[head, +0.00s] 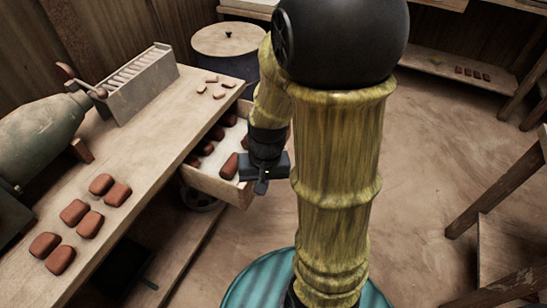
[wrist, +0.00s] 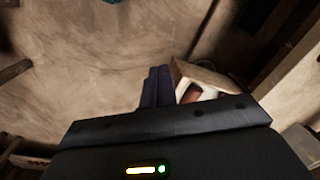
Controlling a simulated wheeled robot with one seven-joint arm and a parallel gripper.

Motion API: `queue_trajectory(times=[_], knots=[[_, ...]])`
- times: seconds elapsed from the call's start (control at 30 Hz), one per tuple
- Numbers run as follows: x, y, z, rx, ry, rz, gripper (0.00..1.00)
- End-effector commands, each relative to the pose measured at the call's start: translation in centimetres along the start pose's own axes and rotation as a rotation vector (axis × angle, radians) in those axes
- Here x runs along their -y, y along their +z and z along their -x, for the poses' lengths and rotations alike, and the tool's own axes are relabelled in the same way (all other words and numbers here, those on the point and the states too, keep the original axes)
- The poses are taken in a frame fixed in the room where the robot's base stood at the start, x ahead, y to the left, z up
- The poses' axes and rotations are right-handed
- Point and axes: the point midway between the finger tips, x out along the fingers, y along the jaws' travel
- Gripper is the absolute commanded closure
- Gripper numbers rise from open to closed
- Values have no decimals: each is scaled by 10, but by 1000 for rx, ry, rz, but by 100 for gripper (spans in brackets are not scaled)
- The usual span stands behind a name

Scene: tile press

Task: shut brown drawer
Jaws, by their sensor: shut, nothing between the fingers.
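The brown drawer (head: 217,184) stands pulled out from under the workbench in the head view, with several reddish-brown tiles inside. Its corner also shows in the wrist view (wrist: 205,77), just right of the fingers. My gripper (head: 262,187) is shut and empty, pointing down at the drawer's outer right end. In the wrist view my gripper's dark fingers (wrist: 156,88) lie together beside the drawer corner. I cannot tell whether they touch it. My wrist and arm hide part of the drawer's far right side.
The workbench (head: 150,165) carries reddish tiles, small pale-red pieces, a slatted box (head: 140,84) and a green machine (head: 40,135). A lidded round bin (head: 228,40) stands behind. A wooden stool (head: 500,235) is at the right. The floor between is clear.

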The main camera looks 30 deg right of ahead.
Motion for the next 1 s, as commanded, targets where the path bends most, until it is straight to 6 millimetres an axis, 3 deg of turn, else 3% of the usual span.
queue_trajectory(times=[0.2,0.37,0.57,0.77,1.0], knots=[[-26,-10,-46,276,-157,-427,100],[-38,-24,-72,453,-337,-722,100],[-60,-56,-97,635,-638,-1067,100],[-104,-96,-116,755,-1025,-1371,100],[-176,-129,-132,785,-1477,-1606,100]])
